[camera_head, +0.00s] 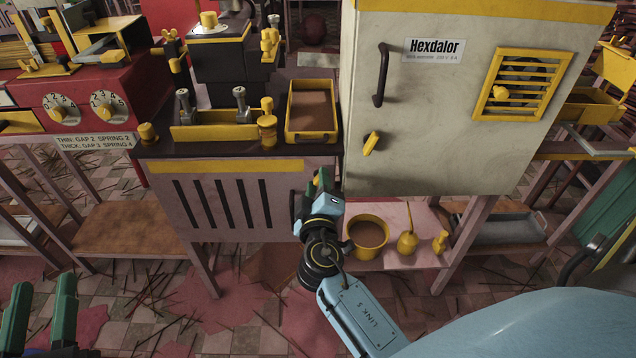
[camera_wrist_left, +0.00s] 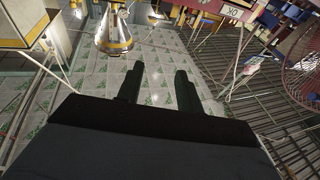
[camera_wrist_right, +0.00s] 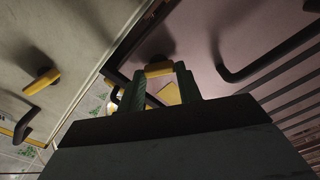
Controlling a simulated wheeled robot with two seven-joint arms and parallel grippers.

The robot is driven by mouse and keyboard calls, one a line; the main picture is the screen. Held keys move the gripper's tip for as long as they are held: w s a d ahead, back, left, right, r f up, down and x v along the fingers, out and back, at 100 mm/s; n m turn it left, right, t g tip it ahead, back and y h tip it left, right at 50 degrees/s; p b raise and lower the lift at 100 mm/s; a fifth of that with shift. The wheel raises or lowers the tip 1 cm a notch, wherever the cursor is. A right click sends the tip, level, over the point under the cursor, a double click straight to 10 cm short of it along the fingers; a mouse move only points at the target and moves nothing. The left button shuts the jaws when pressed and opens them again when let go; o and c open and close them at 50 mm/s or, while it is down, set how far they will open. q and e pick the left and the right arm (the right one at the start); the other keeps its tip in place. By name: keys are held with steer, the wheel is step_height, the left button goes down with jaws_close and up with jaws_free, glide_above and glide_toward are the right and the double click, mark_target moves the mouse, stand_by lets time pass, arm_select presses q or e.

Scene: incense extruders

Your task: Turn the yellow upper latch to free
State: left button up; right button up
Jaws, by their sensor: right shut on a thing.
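The yellow upper latch (camera_wrist_right: 158,69) is at the fingertips of my right gripper in the right wrist view, in front of the pinkish slotted panel (camera_head: 270,215). My right gripper (camera_head: 320,183) is shut on it, beside the panel's right edge in the head view, where the gripper hides the latch. Its green fingers also show in the right wrist view (camera_wrist_right: 160,80). Another yellow piece (camera_wrist_right: 169,94) shows between the fingers; I cannot tell what it is. My left gripper (camera_head: 40,305) is open and empty at the lower left, far from the latch.
The pale Hexdalor cabinet (camera_head: 440,165) stands right of the panel, with its own yellow latch (camera_head: 371,143) and dark handle (camera_head: 381,75). A dark handle (camera_wrist_right: 245,72) on the panel is close to my right gripper. A yellow pot (camera_head: 368,236) stands on the low shelf.

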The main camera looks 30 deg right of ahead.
arm_select(q)
steer(key=shift+w+a+f+g+y, duration=0.1)
steer(key=shift+f+g+y, duration=0.25)
steer(key=shift+f, duration=0.4)
arm_select(e)
steer(key=shift+n, duration=0.8)
arm_select(q)
steer(key=shift+f, duration=0.1)
arm_select(e)
steer(key=o, duration=1)
arm_select(q)
steer(key=f+g, duration=0.1)
steer(key=f+g+p, duration=0.1)
steer(key=f, duration=0.1)
steer(key=shift+a+y, duration=0.25)
steer(key=shift+a, duration=0.1)
arm_select(e)
steer(key=v, duration=1.3)
steer(key=shift+s+a, duration=0.1)
steer(key=shift+a, duration=0.05)
arm_select(q)
steer(key=shift+g, duration=0.25)
